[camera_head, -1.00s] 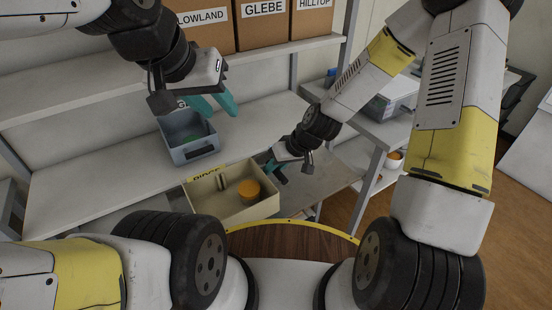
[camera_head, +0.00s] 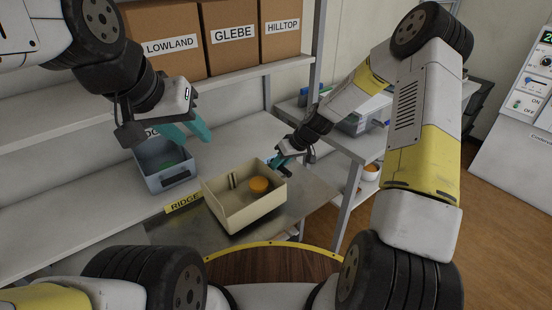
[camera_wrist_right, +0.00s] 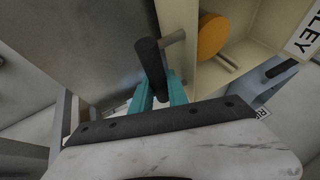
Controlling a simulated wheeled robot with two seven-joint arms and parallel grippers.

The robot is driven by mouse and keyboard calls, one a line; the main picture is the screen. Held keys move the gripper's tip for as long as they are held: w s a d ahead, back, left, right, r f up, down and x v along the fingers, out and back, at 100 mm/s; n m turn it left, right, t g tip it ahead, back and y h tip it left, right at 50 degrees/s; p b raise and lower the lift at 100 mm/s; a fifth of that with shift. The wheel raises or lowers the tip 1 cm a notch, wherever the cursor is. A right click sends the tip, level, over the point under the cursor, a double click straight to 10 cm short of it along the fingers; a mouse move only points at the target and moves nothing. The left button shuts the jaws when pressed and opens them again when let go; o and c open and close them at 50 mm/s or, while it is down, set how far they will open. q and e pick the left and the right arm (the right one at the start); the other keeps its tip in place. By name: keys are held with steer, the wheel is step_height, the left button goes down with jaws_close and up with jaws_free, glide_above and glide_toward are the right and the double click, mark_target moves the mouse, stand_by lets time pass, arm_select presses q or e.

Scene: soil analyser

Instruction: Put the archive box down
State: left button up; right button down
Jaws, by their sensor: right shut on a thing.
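The archive box (camera_head: 235,214) is an open cream box with an orange round thing (camera_head: 259,185) inside. It is over the grey metal plate (camera_head: 170,231) beside the yellow RIDGE label (camera_head: 184,202); I cannot tell whether its base touches the plate. My right gripper (camera_head: 279,163) is at its far right side. In the right wrist view its teal fingers (camera_wrist_right: 159,92) are shut on the box's dark handle (camera_wrist_right: 150,65), and part of a white label (camera_wrist_right: 303,38) shows on the box. My left gripper (camera_head: 186,132) is open and empty above a grey-blue bin.
The grey-blue bin (camera_head: 164,172) stands on the shelf left of the archive box. Cardboard boxes marked LOWLAND (camera_head: 165,45), GLEBE (camera_head: 232,35) and HILLTOP (camera_head: 280,30) stand on the upper shelf. A shelf post (camera_head: 345,215) rises right of the box. A round wooden top with yellow rim (camera_head: 275,263) is in front.

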step_height(320, 180, down, 3)
steer(key=shift+s+f, duration=0.1)
steer(key=c, duration=1.3)
jaws_free()
steer(key=s+d+r+m+h, duration=0.1)
steer(key=s+d+r, duration=0.3)
steer(key=r, duration=0.5)
steer(key=s+d+r+t+h, duration=0.1)
steer(key=s+d+r, duration=0.1)
steer(key=s+r, duration=0.5)
steer(key=s+d+r+m+h, duration=0.1)
steer(key=s+d+r, duration=0.2)
steer(key=r, duration=0.8)
steer(key=s+d+r+m+t, duration=0.1)
steer(key=s+r+m, duration=0.1)
steer(key=s+r, duration=0.2)
steer(key=s+d+r+m+t, duration=0.1)
steer(key=s+r, duration=0.3)
steer(key=s, duration=0.7)
steer(key=shift+d+r+m+t+h, duration=0.15)
steer(key=shift+r+m+t+h, duration=0.15)
steer(key=shift+m, duration=0.1)
